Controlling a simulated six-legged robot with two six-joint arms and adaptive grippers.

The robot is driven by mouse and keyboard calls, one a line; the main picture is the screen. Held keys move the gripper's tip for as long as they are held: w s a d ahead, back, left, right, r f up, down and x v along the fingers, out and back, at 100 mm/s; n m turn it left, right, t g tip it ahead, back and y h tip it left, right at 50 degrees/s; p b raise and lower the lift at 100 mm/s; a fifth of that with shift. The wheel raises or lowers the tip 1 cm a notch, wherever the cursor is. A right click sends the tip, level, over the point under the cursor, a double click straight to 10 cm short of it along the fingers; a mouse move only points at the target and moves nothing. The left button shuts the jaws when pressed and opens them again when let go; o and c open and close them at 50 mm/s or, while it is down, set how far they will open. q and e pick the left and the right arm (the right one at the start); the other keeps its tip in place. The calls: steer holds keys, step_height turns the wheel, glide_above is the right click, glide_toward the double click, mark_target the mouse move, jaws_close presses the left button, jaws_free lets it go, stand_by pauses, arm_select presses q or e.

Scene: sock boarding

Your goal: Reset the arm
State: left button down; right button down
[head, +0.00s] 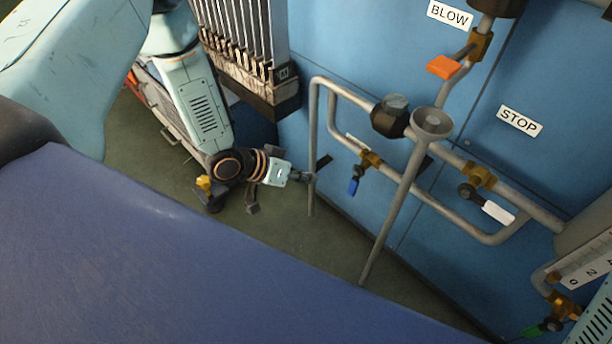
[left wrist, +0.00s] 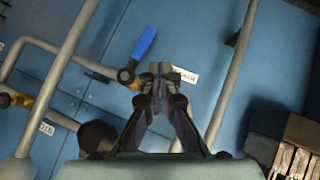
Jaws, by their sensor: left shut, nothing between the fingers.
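My left arm comes in from the left in the head view, and its gripper (head: 308,177) points right toward the grey pipes. In the left wrist view the left gripper (left wrist: 160,72) has its fingertips together with nothing between them. A valve with a blue handle (head: 354,185) sits on the pipe right of the gripper, apart from it in the head view. The blue handle (left wrist: 144,43) also shows just beyond the fingertips in the left wrist view. My right gripper is in neither view.
Grey pipes (head: 398,208) stand in front of a blue wall panel (head: 380,50). Valves with an orange handle (head: 443,67) and a white handle (head: 497,212) are farther right. A rack (head: 262,85) stands behind my left arm. Open green floor (head: 270,235) lies below the gripper.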

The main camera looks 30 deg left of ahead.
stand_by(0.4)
arm_select(q)
steer(key=s+r+g+y+p, duration=0.1)
steer(key=s+g+y+p, duration=0.1)
steer(key=s, duration=0.7)
steer(key=s+r+n+g+y+p, duration=0.1)
steer(key=s+r+g+y+p, duration=0.1)
steer(key=s, duration=0.8)
steer(key=s+a+r+n+g+y+p, duration=0.1)
steer(key=s+p, duration=0.4)
steer(key=s, duration=0.5)
steer(key=shift+s+r+g+y+p, duration=0.15)
steer(key=shift+r+g+y+p, duration=0.2)
steer(key=shift+g+y, duration=0.65)
